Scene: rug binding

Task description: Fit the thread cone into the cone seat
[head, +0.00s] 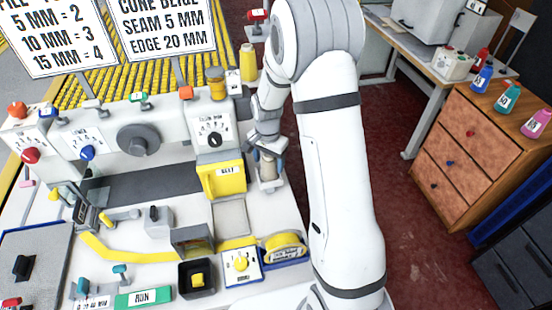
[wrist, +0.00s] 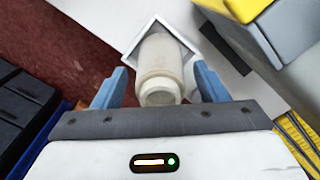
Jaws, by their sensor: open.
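The beige thread cone (wrist: 160,68) stands between the two blue fingers of my gripper (wrist: 158,88) in the wrist view. The fingers are open, with a gap on each side of the cone. The cone's far end is within the white-edged square cone seat (wrist: 191,37); how deep it sits is hidden. In the head view my gripper (head: 268,152) is at the right edge of the machine table, over the cone (head: 267,170) and the seat (head: 272,186). My arm hides part of that area.
A yellow box (head: 224,178) stands close left of the seat. A sign (head: 165,25) reads cone beige. A wooden cabinet (head: 485,145) at right carries blue, teal and pink cones. The red floor (head: 415,225) between table and cabinet is clear.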

